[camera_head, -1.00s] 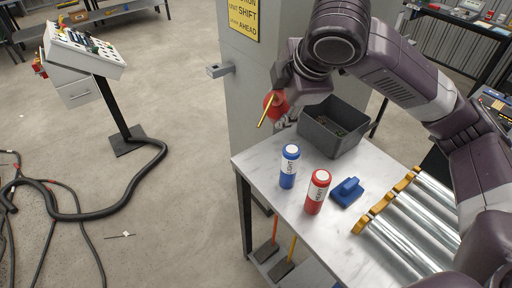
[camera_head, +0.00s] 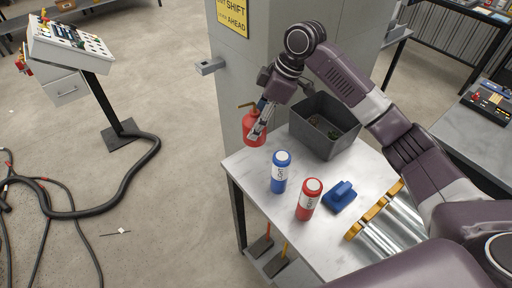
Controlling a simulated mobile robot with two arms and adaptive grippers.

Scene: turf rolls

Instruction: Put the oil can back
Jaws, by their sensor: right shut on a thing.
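The oil can (camera_head: 253,129) is red with a thin brassy spout that points up to the left. My right gripper (camera_head: 259,131) is shut on it. The can is close to upright, beside the grey pillar and by the far left corner of the metal table (camera_head: 247,166). I cannot tell whether its base touches anything. My left gripper is not in view.
A dark grey bin (camera_head: 313,141) stands at the table's back. A blue bottle (camera_head: 280,172), a red bottle (camera_head: 308,199) and a blue block-like tool (camera_head: 341,196) stand on the table. Metal rollers (camera_head: 390,227) lie at right. A small bracket (camera_head: 211,66) juts from the pillar.

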